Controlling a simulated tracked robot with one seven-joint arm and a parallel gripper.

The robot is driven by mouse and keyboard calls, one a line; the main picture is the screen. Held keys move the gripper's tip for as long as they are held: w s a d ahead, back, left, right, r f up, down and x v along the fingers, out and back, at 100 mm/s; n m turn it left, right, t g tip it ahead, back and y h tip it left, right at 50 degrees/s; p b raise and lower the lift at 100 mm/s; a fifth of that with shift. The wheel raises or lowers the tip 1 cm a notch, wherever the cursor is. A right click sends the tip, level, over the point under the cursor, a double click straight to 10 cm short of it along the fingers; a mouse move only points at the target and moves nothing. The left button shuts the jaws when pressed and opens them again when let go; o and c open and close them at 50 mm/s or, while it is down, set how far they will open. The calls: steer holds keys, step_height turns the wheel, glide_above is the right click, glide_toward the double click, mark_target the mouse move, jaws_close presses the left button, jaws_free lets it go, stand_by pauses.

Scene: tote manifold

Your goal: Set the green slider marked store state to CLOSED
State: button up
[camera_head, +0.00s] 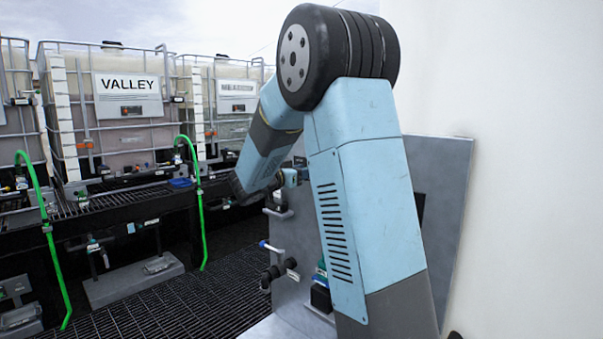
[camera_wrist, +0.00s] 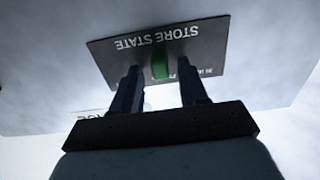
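The STORE STATE plate (camera_wrist: 210,42) is dark grey with white lettering that appears upside down in the wrist view. A green slider (camera_wrist: 159,66) sits near the middle of the plate. My gripper (camera_wrist: 158,85) has its two dark fingers apart, one on each side of the slider as seen from the wrist. I cannot tell whether either finger touches the slider or plate. Small lettering to the right of the slider is partly hidden by a finger and unreadable. In the head view my blue arm hides the plate and slider.
A grey panel (camera_head: 440,190) stands behind my arm, with a black pipe fitting (camera_head: 280,272) low on its left. Caged tanks, one labelled VALLEY (camera_head: 127,86), stand on a dark rack at left. Green hoses (camera_head: 199,205) hang down to the grated floor (camera_head: 180,305).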

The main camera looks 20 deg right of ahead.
jaws_close()
stand_by(0.5)
